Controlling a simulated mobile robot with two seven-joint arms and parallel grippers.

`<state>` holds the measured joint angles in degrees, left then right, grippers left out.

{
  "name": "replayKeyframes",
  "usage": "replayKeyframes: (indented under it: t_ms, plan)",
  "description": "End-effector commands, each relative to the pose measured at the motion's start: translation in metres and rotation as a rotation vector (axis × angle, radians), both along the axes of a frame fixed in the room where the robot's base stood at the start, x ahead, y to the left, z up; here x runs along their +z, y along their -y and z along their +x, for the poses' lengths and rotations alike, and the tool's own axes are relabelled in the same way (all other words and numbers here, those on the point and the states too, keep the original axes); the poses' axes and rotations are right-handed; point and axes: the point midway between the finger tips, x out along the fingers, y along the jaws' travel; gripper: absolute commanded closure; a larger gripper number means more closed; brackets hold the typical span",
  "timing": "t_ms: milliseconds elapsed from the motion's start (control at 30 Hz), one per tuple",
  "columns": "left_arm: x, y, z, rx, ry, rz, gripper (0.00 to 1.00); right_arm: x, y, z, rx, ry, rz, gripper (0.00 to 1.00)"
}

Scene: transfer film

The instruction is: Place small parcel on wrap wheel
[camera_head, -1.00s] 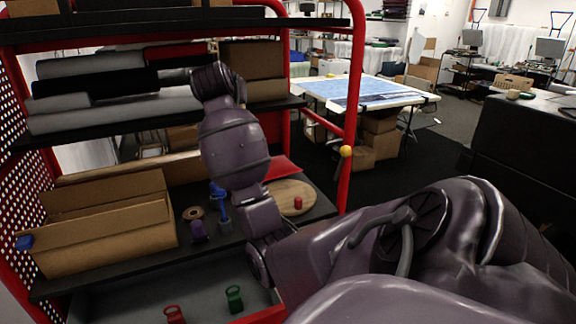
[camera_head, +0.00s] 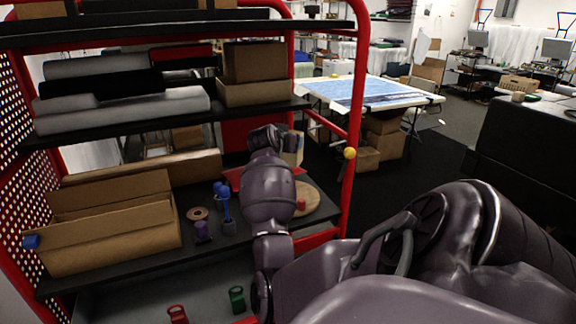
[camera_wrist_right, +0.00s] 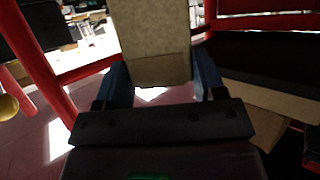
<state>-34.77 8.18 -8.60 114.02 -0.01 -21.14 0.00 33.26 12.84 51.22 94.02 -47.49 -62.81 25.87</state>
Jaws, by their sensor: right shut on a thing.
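The small parcel (camera_wrist_right: 150,42) is a beige box held between the two blue fingers of my right gripper (camera_wrist_right: 162,78) in the right wrist view. In the head view part of the parcel (camera_head: 294,148) shows just right of my right wrist, above the shelf and apart from the wheel. The wrap wheel appears to be the round wooden disc (camera_head: 313,202) with a red knob (camera_head: 301,202), on the right end of the middle shelf. My right forearm covers the disc's left part. The right fingertips are hidden in the head view. My left gripper is not in view.
An open cardboard box (camera_head: 110,240) stands on the shelf at left. A tape roll (camera_head: 198,214), a purple item (camera_head: 203,231) and a blue tool (camera_head: 226,204) stand between it and my arm. A red rack post (camera_head: 350,120) rises right of the disc.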

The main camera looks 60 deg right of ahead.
Motion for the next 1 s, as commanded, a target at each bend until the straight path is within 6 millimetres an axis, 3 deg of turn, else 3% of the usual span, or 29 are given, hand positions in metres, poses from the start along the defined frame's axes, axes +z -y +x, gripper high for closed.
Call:
replayKeyframes:
  t_ms: [300, 1000]
  plan:
    - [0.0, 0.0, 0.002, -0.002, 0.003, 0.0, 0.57, -0.065, 0.0, 0.0, 0.001, -0.002, -0.001, 0.68]
    - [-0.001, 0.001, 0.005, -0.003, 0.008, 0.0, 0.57, -0.125, 0.0, 0.0, 0.001, 0.001, -0.003, 0.68]
